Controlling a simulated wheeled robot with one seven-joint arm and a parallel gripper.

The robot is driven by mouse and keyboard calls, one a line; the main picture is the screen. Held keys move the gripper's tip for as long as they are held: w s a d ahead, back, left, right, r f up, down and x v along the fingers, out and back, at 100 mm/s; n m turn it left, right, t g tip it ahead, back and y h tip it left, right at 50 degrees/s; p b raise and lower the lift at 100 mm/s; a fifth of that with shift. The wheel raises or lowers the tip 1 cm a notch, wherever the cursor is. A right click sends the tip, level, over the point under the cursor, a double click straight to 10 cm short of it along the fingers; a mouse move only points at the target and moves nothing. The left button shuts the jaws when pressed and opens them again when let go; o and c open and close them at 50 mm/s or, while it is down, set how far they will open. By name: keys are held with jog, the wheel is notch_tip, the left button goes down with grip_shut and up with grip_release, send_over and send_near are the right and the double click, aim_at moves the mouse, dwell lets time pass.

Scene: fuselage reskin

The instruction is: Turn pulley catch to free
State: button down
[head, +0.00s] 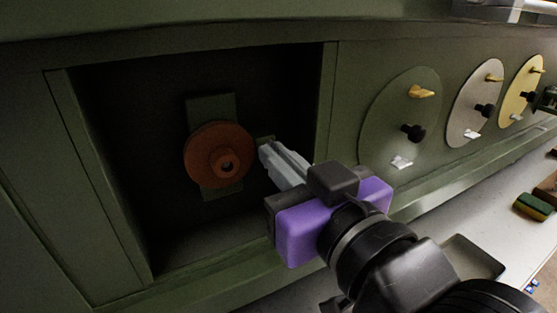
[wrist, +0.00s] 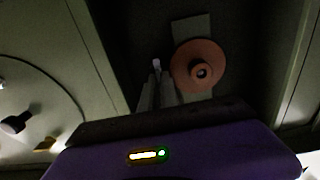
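A round rust-red pulley (head: 217,155) with a dark-centred hub sits on a green bracket (head: 211,107) inside the dark open bay. It also shows in the wrist view (wrist: 198,67). The pulley catch seems to be the small piece just right of the pulley (head: 265,140); a small pale tip shows there in the wrist view (wrist: 156,63). My gripper (head: 266,150) reaches into the bay from the right, its grey fingers close together with their tips at this small piece. The fingers hide most of the catch, so its turn angle cannot be made out.
The bay's right frame edge (head: 327,105) stands close beside my gripper. To its right are round covers in green (head: 385,125), grey (head: 465,120) and yellow (head: 516,105), with knobs and tabs. A dark tray (head: 472,257) and a sponge (head: 534,207) lie on the pale surface below.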

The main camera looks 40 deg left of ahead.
dwell(0.3)
jog(key=c, duration=1.6)
grip_release()
jog(key=shift+d, duration=0.1)
jog(key=b+v, duration=0.1)
jog(key=v, duration=0.6)
jog(key=shift+s+d, duration=0.15)
jog(key=shift+d, duration=0.15)
